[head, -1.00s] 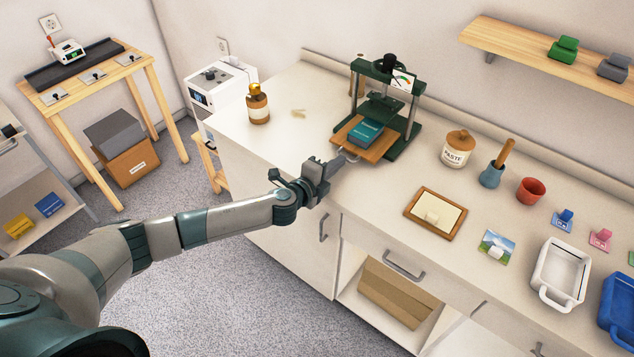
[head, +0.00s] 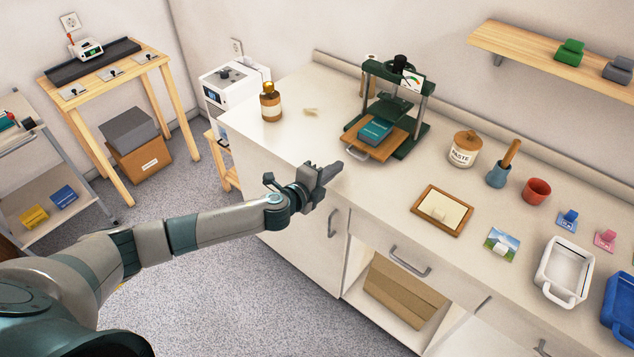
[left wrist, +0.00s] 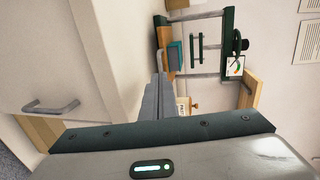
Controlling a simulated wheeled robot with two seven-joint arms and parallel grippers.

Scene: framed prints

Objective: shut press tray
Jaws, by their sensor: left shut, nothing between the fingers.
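The green press (head: 423,108) stands on the counter against the back wall; it also shows sideways in the left wrist view (left wrist: 228,20). Its wooden tray (head: 387,151) sticks out at the front, with a metal handle (head: 357,154) on the near edge. A teal book (head: 375,129) lies on the tray, under the press. The tray shows edge-on in the left wrist view (left wrist: 164,40). My left gripper (head: 336,168) is shut and empty, in front of the handle and apart from it, over the counter's front edge. My right gripper is not in view.
A brown bottle (head: 271,106) stands left of the press. The counter (head: 320,134) left of the tray is mostly clear.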

